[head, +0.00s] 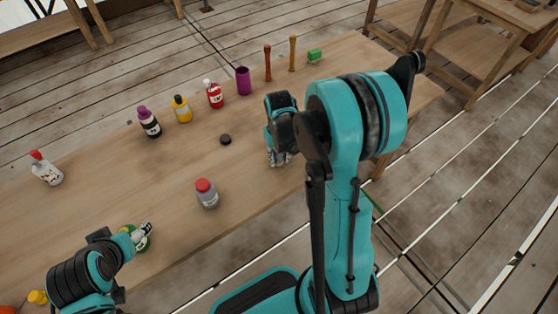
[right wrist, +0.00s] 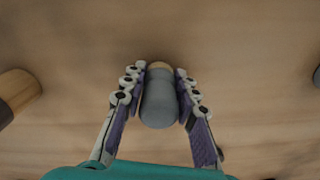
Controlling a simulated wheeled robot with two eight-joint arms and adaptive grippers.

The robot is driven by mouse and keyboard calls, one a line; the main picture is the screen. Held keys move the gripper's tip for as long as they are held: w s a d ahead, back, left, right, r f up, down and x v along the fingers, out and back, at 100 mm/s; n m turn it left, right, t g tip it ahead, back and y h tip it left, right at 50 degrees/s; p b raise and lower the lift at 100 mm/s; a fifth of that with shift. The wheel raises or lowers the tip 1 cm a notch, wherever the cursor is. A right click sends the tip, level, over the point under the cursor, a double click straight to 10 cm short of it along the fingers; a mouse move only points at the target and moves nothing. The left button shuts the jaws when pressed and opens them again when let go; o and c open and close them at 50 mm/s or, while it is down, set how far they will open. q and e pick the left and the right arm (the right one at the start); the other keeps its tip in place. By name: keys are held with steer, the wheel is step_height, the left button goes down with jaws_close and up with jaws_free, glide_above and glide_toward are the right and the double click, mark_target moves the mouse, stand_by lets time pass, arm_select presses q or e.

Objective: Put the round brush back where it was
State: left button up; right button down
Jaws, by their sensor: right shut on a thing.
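My right gripper (head: 278,160) is low over the table, right of the black disc. In the right wrist view its fingers (right wrist: 160,92) are closed on both sides of a smooth grey, rounded piece with a tan end, which looks like the round brush (right wrist: 159,104). The gripper hides it in the head view, and I cannot tell if it touches the table. My left gripper (head: 143,231) is at the lower left, beside or on a green item (head: 142,244); its jaw opening is unclear.
The wooden table (head: 110,195) bears a grey jar with a red lid (head: 206,193), a black disc (head: 225,139), several bottles, a purple cup (head: 243,80), two upright sticks (head: 292,54) and a green block (head: 314,56). A wooden cylinder (right wrist: 17,88) lies left in the wrist view.

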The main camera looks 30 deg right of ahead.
steer(key=shift+f, duration=0.4)
steer(key=shift+r, duration=0.15)
steer(key=c, duration=1.6)
jaws_free()
steer(key=shift+f, duration=0.2)
steer(key=o, duration=0.4)
steer(key=shift+o, duration=0.2)
steer(key=shift+r, duration=0.15)
